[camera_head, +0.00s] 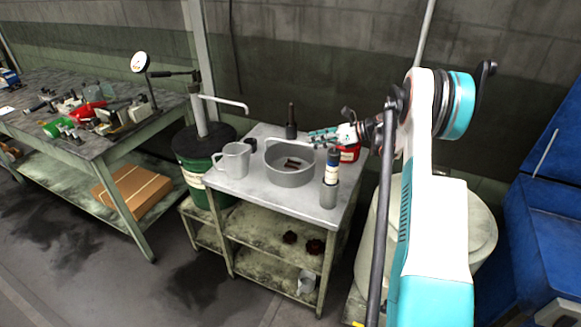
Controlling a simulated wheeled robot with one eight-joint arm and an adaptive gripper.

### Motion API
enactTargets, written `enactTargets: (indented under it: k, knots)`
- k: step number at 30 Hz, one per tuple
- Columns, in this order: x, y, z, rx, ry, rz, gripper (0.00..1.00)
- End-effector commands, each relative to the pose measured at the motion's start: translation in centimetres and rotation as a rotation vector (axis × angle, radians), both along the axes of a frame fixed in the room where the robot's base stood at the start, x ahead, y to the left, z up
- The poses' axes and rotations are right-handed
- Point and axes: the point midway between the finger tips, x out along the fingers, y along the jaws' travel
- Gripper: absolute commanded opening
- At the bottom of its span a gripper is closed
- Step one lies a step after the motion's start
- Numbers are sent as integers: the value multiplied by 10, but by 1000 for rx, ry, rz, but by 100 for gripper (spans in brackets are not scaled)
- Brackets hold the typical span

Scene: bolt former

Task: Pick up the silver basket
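The silver basket (290,178) is a round, shallow grey vessel standing upright on the small metal table (258,192). A few small dark pieces lie inside it. My gripper (318,136), with teal parts, is at the basket's back right, above or just behind its far rim. I cannot tell whether it touches the rim. The fingers are too small to show whether they are open or shut.
A grey jug (236,161) stands left of the basket, and a dark-topped cylinder (330,180) stands close at its right. A dark bottle (291,122) and a red container (349,153) are behind. A green drum (195,175) stands left of the table.

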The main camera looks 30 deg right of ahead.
Motion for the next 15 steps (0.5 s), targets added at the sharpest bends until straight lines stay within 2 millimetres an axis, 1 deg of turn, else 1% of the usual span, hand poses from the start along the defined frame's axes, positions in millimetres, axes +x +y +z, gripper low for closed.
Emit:
enactTargets:
  k: [1, 6, 15]
  knots:
    - [7, 8, -6, -1, 0, 3, 33]
    - [23, 26, -15, -3, -1, 1, 33]
    - [34, 37, -19, -2, -1, 1, 33]
